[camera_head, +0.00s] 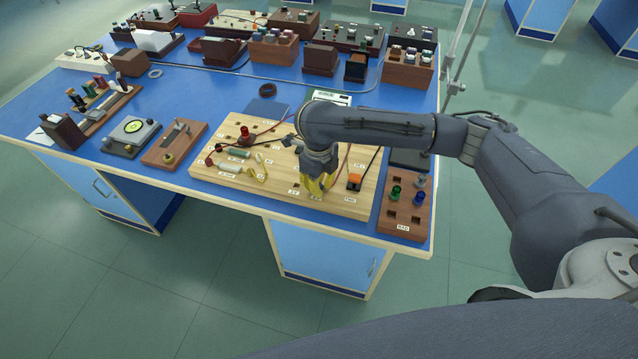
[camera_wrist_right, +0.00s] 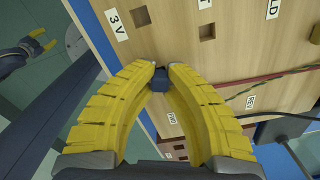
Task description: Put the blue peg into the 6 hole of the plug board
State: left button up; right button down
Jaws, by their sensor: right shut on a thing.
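The plug board (camera_head: 238,127) is a pale wooden panel with square holes and small labels. My right gripper (camera_head: 323,188) is low over its front part. In the right wrist view, its yellow fingers (camera_wrist_right: 161,76) are shut on a dark blue peg (camera_wrist_right: 159,86), seen mostly end-on. The peg is over the board between the "3 V" label and another label; whether it touches the board or sits in a hole I cannot tell. The 6 label is not readable. My left gripper (camera_wrist_right: 40,46) shows at the wrist view's top left, fingers apart, away from the board.
A brown rack (camera_head: 404,217) right of the board holds a green peg (camera_head: 396,193) and another blue peg (camera_head: 418,199). Wires cross the board. Boxes and instruments fill the back of the blue bench.

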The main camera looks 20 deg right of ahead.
dwell(0.4)
jog(key=c, duration=1.4)
grip_release()
notch_tip(320, 180, up, 12)
jog(key=shift+f, duration=0.1)
